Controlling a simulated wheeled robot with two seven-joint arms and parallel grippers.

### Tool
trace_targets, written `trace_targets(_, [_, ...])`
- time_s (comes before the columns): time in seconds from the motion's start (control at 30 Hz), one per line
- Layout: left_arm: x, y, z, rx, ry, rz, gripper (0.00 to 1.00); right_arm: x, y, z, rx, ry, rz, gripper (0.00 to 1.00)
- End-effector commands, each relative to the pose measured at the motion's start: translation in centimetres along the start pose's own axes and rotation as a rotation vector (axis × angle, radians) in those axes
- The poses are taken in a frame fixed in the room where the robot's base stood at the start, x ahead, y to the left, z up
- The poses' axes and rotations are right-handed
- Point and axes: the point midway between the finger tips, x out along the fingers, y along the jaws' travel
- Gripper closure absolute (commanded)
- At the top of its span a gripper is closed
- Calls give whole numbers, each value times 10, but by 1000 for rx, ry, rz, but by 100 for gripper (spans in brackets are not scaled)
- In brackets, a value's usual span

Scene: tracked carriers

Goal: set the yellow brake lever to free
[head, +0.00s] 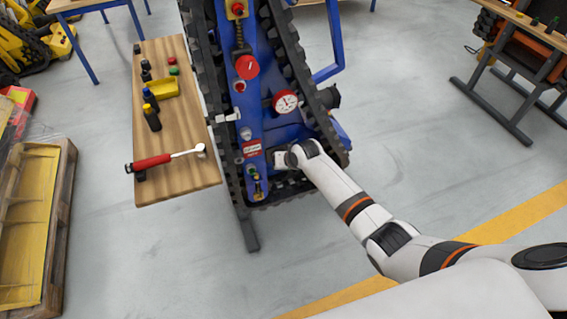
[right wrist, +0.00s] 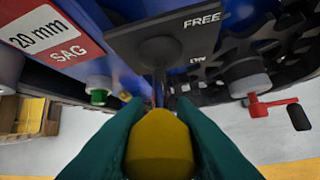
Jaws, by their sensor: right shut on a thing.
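The yellow brake lever knob (right wrist: 160,148) fills the lower middle of the right wrist view. Its thin stem runs up to a round pivot on a dark plate (right wrist: 188,40) marked FREE at the upper right; a second, smaller word below it is hard to read. My right gripper (right wrist: 160,108) is shut on the knob, one green finger on each side. In the head view my right gripper (head: 281,159) is at the near end of the blue tracked carrier (head: 262,105), and the lever is hidden there. My left gripper is not in view.
A "20 mm SAG" sign (right wrist: 52,32), a green-tipped fitting (right wrist: 99,92) and a red crank with a black grip (right wrist: 280,108) are close by.

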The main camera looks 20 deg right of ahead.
Motion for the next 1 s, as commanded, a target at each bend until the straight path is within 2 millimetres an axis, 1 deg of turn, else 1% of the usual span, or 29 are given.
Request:
trace_targets(0.27, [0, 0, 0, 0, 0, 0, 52, 0, 0, 2, -1, -4, 1, 100])
trace_targets(0.3, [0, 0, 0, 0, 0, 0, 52, 0, 0, 2, -1, -4, 1, 73])
trace_targets(0.37, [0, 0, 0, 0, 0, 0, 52, 0, 0, 2, -1, -4, 1, 63])
trace_targets(0.4, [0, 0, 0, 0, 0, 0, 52, 0, 0, 1, -1, -3, 1, 57])
trace_targets(0.43, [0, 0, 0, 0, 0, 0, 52, 0, 0, 1, -1, -3, 1, 55])
trace_targets(0.77, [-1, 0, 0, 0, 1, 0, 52, -3, 0, 1, -1, -1, 1, 55])
trace_targets(0.87, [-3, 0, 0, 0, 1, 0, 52, -11, 0, 1, -1, -3, 1, 55])
trace_targets(1.0, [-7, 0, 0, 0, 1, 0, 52, -32, 0, 1, -2, -3, 1, 55])
